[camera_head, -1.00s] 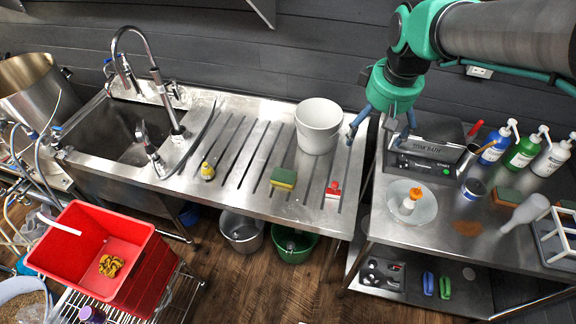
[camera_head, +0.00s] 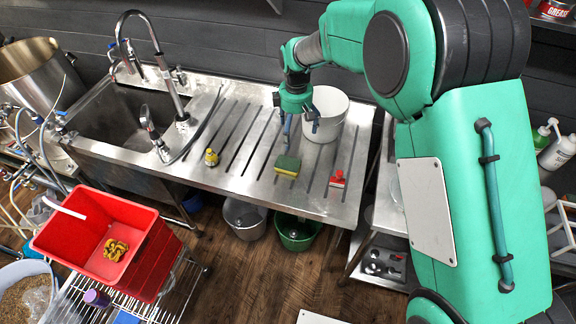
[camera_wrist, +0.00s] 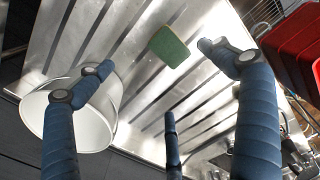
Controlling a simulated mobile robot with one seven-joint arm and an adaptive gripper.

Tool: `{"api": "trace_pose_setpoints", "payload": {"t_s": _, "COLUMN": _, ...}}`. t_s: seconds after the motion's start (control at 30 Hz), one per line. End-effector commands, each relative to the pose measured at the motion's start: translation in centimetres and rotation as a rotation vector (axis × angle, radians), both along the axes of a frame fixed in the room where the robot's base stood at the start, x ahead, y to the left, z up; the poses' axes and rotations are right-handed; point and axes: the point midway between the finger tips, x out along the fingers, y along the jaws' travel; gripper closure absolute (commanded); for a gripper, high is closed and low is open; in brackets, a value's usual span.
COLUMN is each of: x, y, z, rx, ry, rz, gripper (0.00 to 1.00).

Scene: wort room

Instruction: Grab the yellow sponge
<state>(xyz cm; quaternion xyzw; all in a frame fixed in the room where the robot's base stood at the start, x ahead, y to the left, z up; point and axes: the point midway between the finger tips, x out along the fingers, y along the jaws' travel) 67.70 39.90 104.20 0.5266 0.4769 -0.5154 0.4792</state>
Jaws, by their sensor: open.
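The yellow sponge (camera_head: 288,165) has a green top face and lies flat on the grooved steel drainboard (camera_head: 240,180), right of the sink. In the wrist view the sponge (camera_wrist: 169,47) shows mainly its green face, beyond and between my spread fingers. My gripper (camera_head: 299,128) is open and empty, pointing down above the drainboard, behind the sponge in the head view. It is apart from the sponge. In the wrist view my gripper (camera_wrist: 160,75) shows three blue fingers with nothing between them.
A white bucket (camera_head: 332,118) stands close beside my gripper; it also shows in the wrist view (camera_wrist: 90,125). A small yellow bottle (camera_head: 211,158) and a red-and-white item (camera_head: 338,178) flank the sponge. The sink (camera_head: 110,110) with its tall faucet is at left. A red bin (camera_head: 75,250) stands in front.

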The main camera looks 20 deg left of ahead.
Motion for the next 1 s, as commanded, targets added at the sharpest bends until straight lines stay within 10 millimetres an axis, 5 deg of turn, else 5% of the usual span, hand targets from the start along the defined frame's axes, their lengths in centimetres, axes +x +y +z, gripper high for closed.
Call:
{"api": "trace_pose_setpoints", "payload": {"t_s": 0.2, "x": 0.1, "y": 1.9, "z": -2.3, "rx": -0.009, "ry": 0.013, "rz": 0.054, "gripper": 0.06}}
{"api": "trace_pose_setpoints", "payload": {"t_s": 0.67, "x": 0.1, "y": 1.9, "z": -2.8, "rx": -0.010, "ry": 0.014, "rz": 0.056, "gripper": 0.06}}
{"api": "trace_pose_setpoints", "payload": {"t_s": 1.0, "x": 0.1, "y": 1.9, "z": -6.8, "rx": -0.010, "ry": 0.015, "rz": 0.056, "gripper": 0.06}}
